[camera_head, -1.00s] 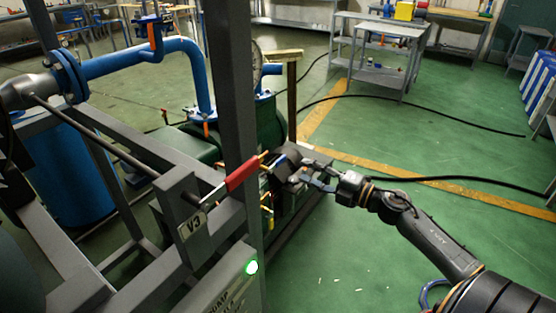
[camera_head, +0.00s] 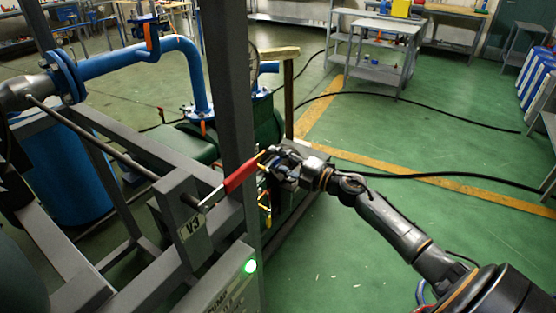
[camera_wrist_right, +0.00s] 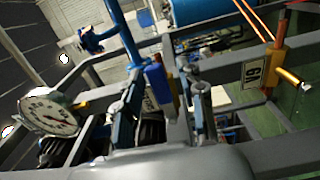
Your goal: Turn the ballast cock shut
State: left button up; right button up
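My right gripper (camera_head: 275,158) is at the end of the arm coming in from the right, beside the grey upright and close to the tip of the V3 red lever (camera_head: 241,174); I cannot tell whether they touch. In the right wrist view its two fingers (camera_wrist_right: 166,108) stand apart, with a blue handle (camera_wrist_right: 158,84) showing between them. Brass fittings (camera_head: 266,207) show below the gripper in the head view. My left gripper is out of view.
The grey upright (camera_head: 233,90) and frame stand close on the left. A blue pipe (camera_head: 135,62) runs behind. A dial gauge (camera_wrist_right: 48,112) shows in the right wrist view. Black cables cross the green floor (camera_head: 370,230), which is open on the right.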

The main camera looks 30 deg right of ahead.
grip_shut()
jog(key=m+p, duration=0.1)
jog(key=m, duration=0.1)
jog(key=f+m+p, duration=0.1)
jog(key=p, duration=0.1)
jog(key=shift+a+f+m, duration=0.1)
jog(key=shift+f+m, duration=0.1)
jog(key=shift+m, duration=0.2)
jog(key=s+a+f+m+p, duration=0.1)
jog(key=a+f+m+p, duration=0.1)
jog(key=m, duration=0.5)
jog(key=s+a+f+m+p, duration=0.1)
jog(key=a+f+m+p, duration=0.1)
jog(key=m+p, duration=0.3)
jog(key=shift+a+m, duration=0.3)
jog(key=shift+m, duration=0.8)
jog(key=shift+o, duration=0.4)
grip_release()
